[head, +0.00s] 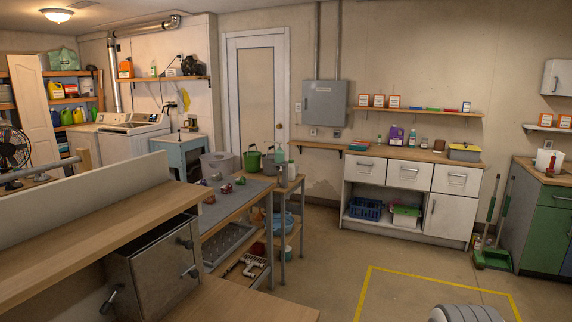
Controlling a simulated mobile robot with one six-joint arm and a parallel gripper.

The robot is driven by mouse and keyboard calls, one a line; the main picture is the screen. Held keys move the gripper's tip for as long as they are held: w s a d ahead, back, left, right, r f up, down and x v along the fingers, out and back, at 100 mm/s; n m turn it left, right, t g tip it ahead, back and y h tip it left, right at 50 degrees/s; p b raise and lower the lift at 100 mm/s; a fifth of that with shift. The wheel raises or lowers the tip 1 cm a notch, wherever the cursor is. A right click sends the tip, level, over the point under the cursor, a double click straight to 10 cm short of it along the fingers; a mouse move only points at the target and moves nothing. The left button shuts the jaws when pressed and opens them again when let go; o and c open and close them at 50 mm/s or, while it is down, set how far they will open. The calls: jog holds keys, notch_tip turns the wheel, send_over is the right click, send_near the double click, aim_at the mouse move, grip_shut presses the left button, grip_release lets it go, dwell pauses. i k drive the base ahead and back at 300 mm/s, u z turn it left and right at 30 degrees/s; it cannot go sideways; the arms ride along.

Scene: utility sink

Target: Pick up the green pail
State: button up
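A green pail (252,161) stands upright at the far end of the grey-topped workbench (222,208), left of centre in the head view.
Several small coloured objects (225,188) lie on the workbench. A wooden counter with a metal cabinet (150,270) blocks the near left. Open floor (400,255) with a yellow outline lies at right, before white cabinets (409,176). A grey ribbed cylinder (465,313) shows at the bottom edge.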

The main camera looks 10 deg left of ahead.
aim_at(252, 159)
jog(key=z, duration=0.4)
jog(key=k, duration=1.2)
jog(key=z, duration=0.5)
jog(key=i, duration=2.25)
jog(key=u, duration=0.35)
jog(key=i, duration=3.1)
jog(key=u, duration=0.3)
jog(key=i, duration=1.6)
jog(key=u, duration=0.65)
jog(key=i, duration=1.7)
jog(key=u, duration=0.65)
